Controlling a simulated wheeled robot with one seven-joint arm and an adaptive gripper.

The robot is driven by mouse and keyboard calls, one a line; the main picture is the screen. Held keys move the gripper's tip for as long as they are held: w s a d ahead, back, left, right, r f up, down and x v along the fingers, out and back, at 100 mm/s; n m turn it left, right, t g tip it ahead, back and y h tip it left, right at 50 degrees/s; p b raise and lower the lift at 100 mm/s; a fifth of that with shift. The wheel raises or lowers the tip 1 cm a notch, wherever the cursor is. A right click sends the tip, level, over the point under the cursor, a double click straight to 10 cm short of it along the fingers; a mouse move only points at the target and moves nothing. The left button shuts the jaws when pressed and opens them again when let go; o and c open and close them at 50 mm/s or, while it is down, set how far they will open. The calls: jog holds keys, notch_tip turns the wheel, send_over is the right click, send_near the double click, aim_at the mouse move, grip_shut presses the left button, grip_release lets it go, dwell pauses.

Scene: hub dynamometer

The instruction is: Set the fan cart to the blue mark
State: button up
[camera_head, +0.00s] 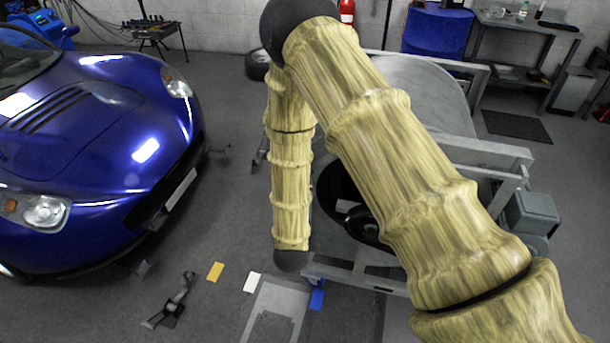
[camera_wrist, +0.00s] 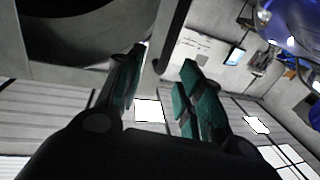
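A blue floor mark (camera_head: 317,298) lies in the lower middle of the head view, beside a grey plate. What looks like the fan cart is a grey metal frame (camera_head: 505,150) with a large round grey housing (camera_head: 420,85) and a dark round opening low at its front. My arm covers much of it. In the wrist view my gripper (camera_wrist: 164,60) is open, its two teal-padded fingers apart. A dark bar (camera_wrist: 174,35) shows between and beyond the fingertips; I cannot tell whether it touches them. My gripper cannot be made out in the head view.
A yellow mark (camera_head: 215,271) and a white mark (camera_head: 252,282) lie left of the blue one. A grey plate (camera_head: 262,306) and a small dark stand (camera_head: 172,308) are on the floor. A blue car (camera_head: 90,150) fills the left. A bench (camera_head: 525,25) stands back right.

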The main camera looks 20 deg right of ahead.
jog(key=shift+s+a+r, duration=0.1)
jog(key=shift+s+a, duration=0.95)
jog(key=shift+s, duration=0.3)
jog(key=w+a+f+m+g+h+b, duration=0.2)
jog(key=h+b, duration=0.4)
jog(key=b, duration=0.9)
jog(key=w+f+m+g, duration=0.1)
jog(key=w+m, duration=0.1)
jog(key=shift+w+a+f+m+g+b, duration=0.3)
jog(key=shift+a+f+m+b, duration=0.05)
jog(key=shift+a+f+m, duration=0.05)
jog(key=p+x, duration=0.1)
jog(key=x, duration=0.9)
jog(key=shift+w+d+r, duration=0.1)
jog(key=shift+w+d, duration=0.1)
jog(key=shift+d, duration=0.1)
grip_shut()
